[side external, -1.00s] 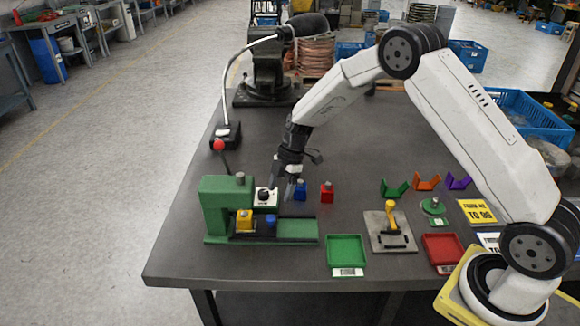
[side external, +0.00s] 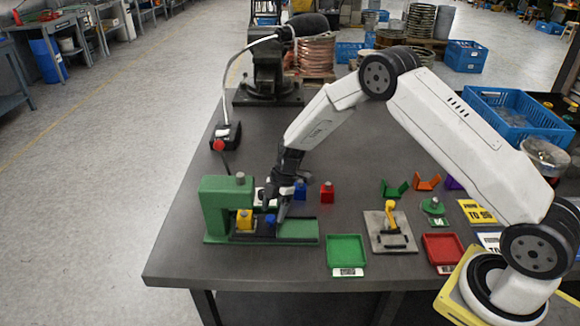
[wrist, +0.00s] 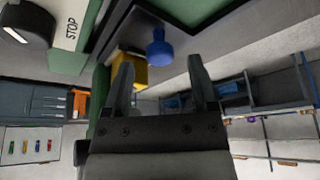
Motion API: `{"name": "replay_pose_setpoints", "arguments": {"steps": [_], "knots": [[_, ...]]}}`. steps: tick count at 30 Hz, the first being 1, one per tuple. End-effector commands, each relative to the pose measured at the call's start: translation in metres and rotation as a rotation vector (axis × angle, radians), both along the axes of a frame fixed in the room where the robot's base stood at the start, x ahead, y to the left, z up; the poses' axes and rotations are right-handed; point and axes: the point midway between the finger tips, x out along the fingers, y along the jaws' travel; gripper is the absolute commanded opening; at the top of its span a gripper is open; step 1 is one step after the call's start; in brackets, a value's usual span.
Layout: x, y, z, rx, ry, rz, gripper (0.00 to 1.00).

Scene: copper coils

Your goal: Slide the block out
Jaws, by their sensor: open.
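A green fixture (side external: 215,212) with an upright end and a low channel stands at the table's front left. A yellow block (side external: 244,217) sits in the channel near the upright. A small blue knobbed piece (side external: 270,219) is right beside it. The wrist view shows the blue piece (wrist: 159,49) and part of the yellow block (wrist: 132,70) beyond my fingers. My gripper (side external: 280,208) is open, pointing down over the channel by the blue piece. In the wrist view its fingers (wrist: 160,68) are apart with nothing held between them. Contact with the blue piece cannot be told.
Behind the fixture are a white box marked STOP (wrist: 72,25), a blue knobbed block (side external: 300,190) and a red one (side external: 327,192). A green tray (side external: 346,250), a lever plate (side external: 390,232) and a red tray (side external: 442,248) lie to the right. The table behind is mostly clear.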

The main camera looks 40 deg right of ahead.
Motion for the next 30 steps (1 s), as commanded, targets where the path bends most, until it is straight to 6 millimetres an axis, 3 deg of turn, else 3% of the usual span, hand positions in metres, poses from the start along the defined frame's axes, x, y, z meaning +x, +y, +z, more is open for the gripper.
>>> {"name": "replay_pose_setpoints", "arguments": {"steps": [6,15,16,23,30], "knots": [[0.0,0.006,-0.014,-0.001,-0.001,0.002,0.75],[0.0,0.007,-0.015,-0.001,-0.001,0.001,0.75],[0.0,0.007,-0.015,-0.001,-0.001,0.001,0.71],[0.0,0.006,-0.015,-0.001,0.0,0.001,0.0],[0.0,0.006,-0.015,-0.001,-0.001,0.0,0.0]]}}
